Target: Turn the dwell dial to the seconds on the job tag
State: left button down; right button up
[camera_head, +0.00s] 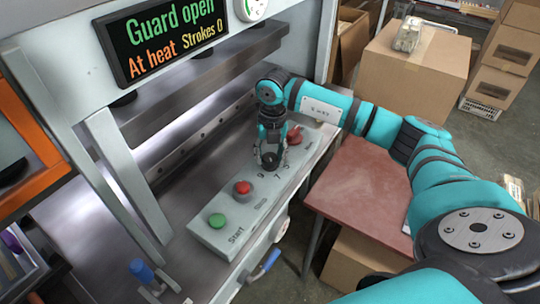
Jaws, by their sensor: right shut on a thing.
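My right gripper (269,160) comes down onto the sloping control panel (203,237) of the press. It is shut on the dwell dial, which its fingers and wrist mostly hide. Parts of a printed scale show on the panel beside the fingers, but I cannot read the setting. I cannot make out a job tag with readable seconds. My left gripper is not in view.
The panel also carries a green start button (217,221), a red button (243,187) and another red control (295,135) behind the gripper. The display (169,38) reads "Guard open, At heat, Strokes 0". A reddish table (365,190) stands right of the panel.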

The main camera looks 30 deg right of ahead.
aim_at(272, 158)
jog(key=m, duration=0.4)
jog(key=shift+r+m, duration=0.1)
jog(key=shift+m, duration=2.7)
jog(key=shift+w+h, duration=0.1)
jog(key=shift+h, duration=0.2)
jog(key=o, duration=1.2)
jog(key=r, duration=1.2)
jog(key=shift+s, duration=0.35)
jog(key=shift+f, duration=0.1)
